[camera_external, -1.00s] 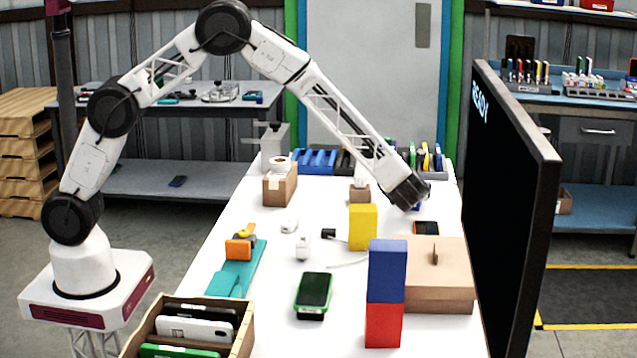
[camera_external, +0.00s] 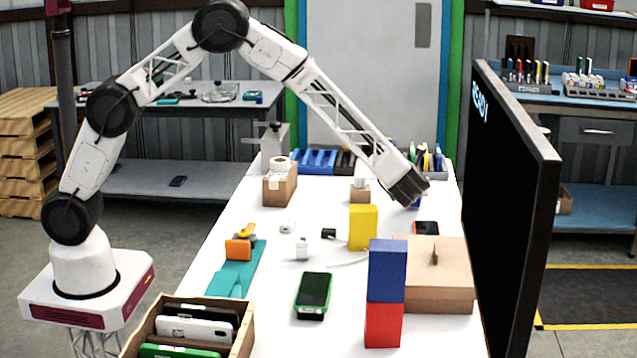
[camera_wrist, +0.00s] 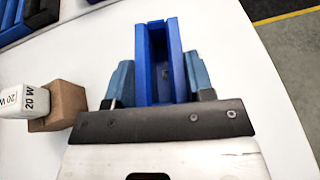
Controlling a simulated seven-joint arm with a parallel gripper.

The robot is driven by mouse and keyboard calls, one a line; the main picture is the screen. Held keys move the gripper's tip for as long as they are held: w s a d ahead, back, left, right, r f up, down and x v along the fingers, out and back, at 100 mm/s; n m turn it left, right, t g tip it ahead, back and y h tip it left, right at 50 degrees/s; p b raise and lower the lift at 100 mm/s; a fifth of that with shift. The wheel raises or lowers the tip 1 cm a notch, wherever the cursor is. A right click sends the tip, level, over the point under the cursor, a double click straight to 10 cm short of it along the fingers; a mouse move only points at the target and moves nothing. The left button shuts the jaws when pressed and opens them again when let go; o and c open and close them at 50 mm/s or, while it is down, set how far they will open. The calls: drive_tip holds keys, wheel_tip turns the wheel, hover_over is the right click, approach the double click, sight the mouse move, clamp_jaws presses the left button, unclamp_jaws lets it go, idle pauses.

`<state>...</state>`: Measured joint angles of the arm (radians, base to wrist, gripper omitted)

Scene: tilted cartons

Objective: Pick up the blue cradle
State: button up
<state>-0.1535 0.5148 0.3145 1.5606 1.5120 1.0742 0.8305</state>
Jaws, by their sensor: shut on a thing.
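The blue cradle (camera_wrist: 150,65), a narrow channel with upright side walls, sits between the two grey-blue fingers of my gripper (camera_wrist: 160,85) in the wrist view. The fingers press on its sides and my gripper is shut on it.
A small carton with a white 20 W block (camera_wrist: 25,98) stands left of my gripper. A yellow block (camera_external: 363,228), a blue block on a red one (camera_external: 387,270) and a brown box (camera_external: 440,285) stand nearer. A large dark screen (camera_external: 515,200) edges the right.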

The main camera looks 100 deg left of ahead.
wheel_tip(320, 180, up, 9)
idle(0.5)
idle(0.5)
